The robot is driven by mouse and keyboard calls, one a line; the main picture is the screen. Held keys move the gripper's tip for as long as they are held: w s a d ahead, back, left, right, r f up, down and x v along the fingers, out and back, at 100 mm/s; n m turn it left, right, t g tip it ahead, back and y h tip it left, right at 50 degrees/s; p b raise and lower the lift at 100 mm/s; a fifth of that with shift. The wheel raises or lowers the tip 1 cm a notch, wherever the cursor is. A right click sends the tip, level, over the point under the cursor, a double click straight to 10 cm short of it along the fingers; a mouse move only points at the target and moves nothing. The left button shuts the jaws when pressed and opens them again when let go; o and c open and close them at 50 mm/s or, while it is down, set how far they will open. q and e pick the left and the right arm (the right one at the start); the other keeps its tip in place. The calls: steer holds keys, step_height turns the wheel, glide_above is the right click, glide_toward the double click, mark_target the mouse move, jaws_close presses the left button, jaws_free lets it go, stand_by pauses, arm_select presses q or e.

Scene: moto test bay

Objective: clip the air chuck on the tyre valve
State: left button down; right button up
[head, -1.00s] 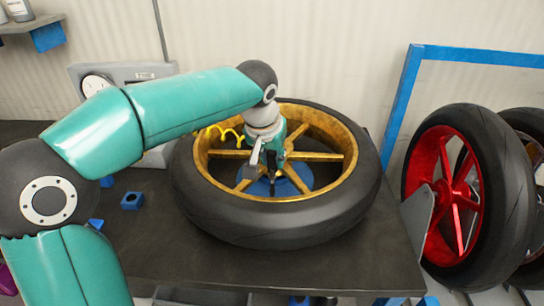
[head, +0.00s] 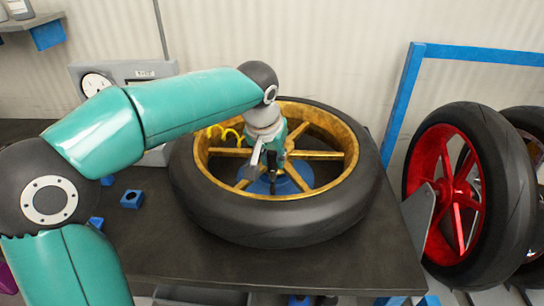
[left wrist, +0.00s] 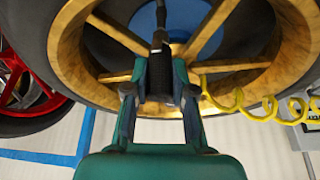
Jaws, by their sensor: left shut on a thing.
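The wheel lies flat on the bench, with a black tyre (head: 275,228) around a gold spoked rim (head: 330,189). My left gripper (head: 271,172) is over the inside of the rim, near the hub. In the left wrist view my left gripper (left wrist: 160,72) is shut on the air chuck (left wrist: 158,82), a dark cylinder with a narrower end pointing toward the wheel's middle. A yellow coiled hose (head: 222,133) shows behind the gripper and also in the left wrist view (left wrist: 238,104). I cannot make out the tyre valve or whether the chuck touches it. My right gripper is not in view.
A grey box with a round gauge (head: 97,86) stands behind the wheel at left. A small blue block (head: 132,199) lies on the dark bench (head: 150,245). A red-rimmed wheel (head: 460,195) stands by a blue frame (head: 405,95) at right. The bench's front left is mostly clear.

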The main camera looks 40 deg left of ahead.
arm_select(q)
steer(key=shift+f+b, duration=0.3)
steer(key=shift+f, duration=0.15)
stand_by(1.7)
steer(key=c, duration=0.9)
jaws_free()
steer(key=o, duration=0.4)
steer(key=shift+r, duration=0.1)
steer(key=shift+r+p, duration=3.1)
steer(key=shift+r, duration=0.35)
